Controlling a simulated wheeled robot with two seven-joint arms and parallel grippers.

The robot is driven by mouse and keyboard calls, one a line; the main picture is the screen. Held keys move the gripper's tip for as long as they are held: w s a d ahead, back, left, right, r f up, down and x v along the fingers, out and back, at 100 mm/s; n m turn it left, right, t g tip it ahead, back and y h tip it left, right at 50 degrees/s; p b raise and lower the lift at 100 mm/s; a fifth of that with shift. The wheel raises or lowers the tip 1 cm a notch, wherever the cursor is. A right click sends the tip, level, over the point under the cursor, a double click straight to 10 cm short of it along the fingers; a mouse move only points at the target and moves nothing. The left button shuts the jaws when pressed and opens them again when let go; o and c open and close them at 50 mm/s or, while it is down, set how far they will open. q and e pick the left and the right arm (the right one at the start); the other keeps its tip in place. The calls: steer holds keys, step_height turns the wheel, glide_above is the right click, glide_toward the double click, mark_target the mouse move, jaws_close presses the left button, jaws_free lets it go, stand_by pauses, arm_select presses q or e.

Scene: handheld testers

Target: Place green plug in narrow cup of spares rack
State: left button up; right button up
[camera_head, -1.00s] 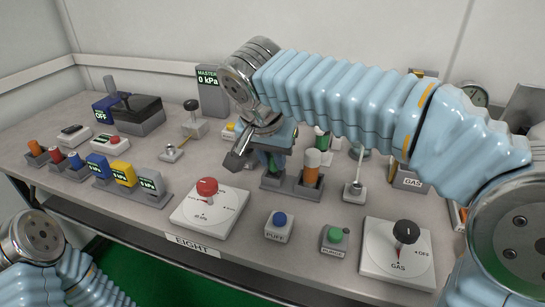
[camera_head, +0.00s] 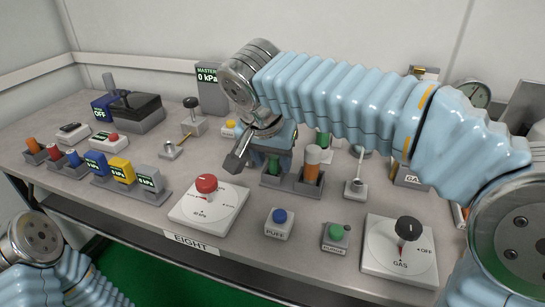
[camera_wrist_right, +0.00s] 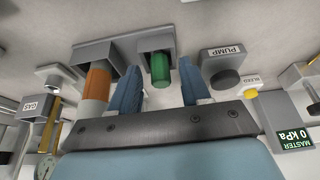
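The green plug (camera_head: 273,166) stands upright in the left cup of a grey two-cup rack (camera_head: 310,190). In the right wrist view the green plug (camera_wrist_right: 160,70) is in a grey cup that looks a little smaller than its neighbour. The other cup holds an orange plug with a pale top (camera_head: 313,165), also in the wrist view (camera_wrist_right: 98,86). My right gripper (camera_head: 275,152) is over the green plug. In the wrist view its blue fingers (camera_wrist_right: 160,88) are spread to either side of the plug, with gaps. My left gripper is out of view.
A red-knob dial (camera_head: 206,190), a blue PUFF button (camera_head: 279,220) and a green button (camera_head: 336,235) stand in front of the rack. A metal toggle switch (camera_head: 356,178) is close on its right.

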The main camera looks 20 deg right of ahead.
steer(key=shift+r+p, duration=0.3)
steer(key=shift+r, duration=0.05)
steer(key=shift+r+p, duration=0.55)
steer(key=p+v, duration=0.1)
steer(key=v, duration=1)
steer(key=shift+s+a, duration=0.2)
steer(key=shift+r, duration=0.15)
stand_by(0.7)
